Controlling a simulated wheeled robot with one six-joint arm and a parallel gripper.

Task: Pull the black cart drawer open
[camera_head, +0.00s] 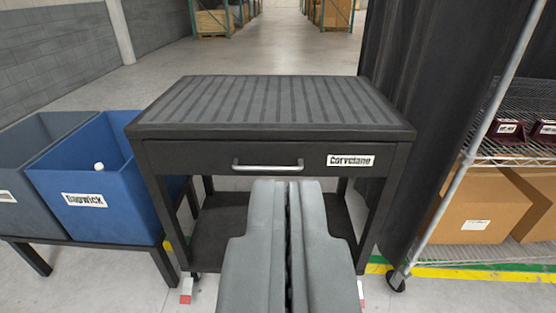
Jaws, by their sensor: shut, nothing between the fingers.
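The black cart (395,158) stands straight ahead, with a ribbed grey mat on its top. Its black drawer (200,156) sits just under the top and its front looks flush with the frame. A silver bar handle (268,167) is on the drawer front, left of a white label reading "Corvolane". My gripper (287,184) points at the cart from the bottom of the view, fingers together and empty. Its tips appear just below and slightly right of the handle; I cannot tell the distance between them. The gripper hides part of the lower shelf.
A blue bin (85,215) and a grey bin (20,170) stand on a low black table at left. A wire shelf rack (500,155) with cardboard boxes and a dark curtain (415,90) stand close on the right. Open floor lies behind the cart.

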